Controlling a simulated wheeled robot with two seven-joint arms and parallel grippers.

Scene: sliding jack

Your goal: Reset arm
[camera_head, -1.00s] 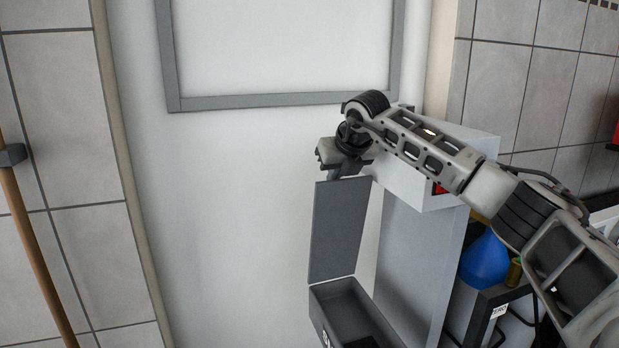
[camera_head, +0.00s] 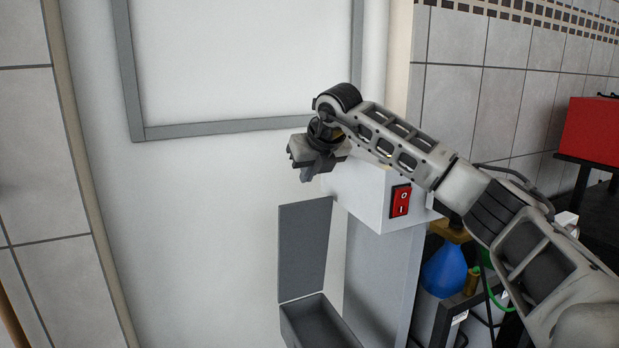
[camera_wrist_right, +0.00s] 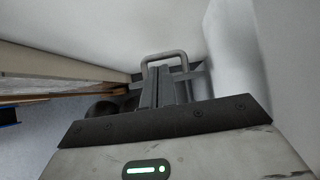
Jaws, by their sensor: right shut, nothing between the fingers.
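My right arm comes in from the right in the head view. Its gripper (camera_head: 306,172) is shut and empty, in front of the white wall panel and above the raised lid (camera_head: 304,246) of a grey box. It is apart from the lid. In the right wrist view the shut fingers (camera_wrist_right: 166,88) point ahead, and a grey U-shaped handle (camera_wrist_right: 163,56) shows just beyond them. My left gripper is not in view.
A white post with a boxy head (camera_head: 372,200) and a red switch (camera_head: 400,201) stands just right of the gripper. The open grey box (camera_head: 318,325) is below. A blue flask (camera_head: 444,270) and a red case (camera_head: 592,130) are to the right.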

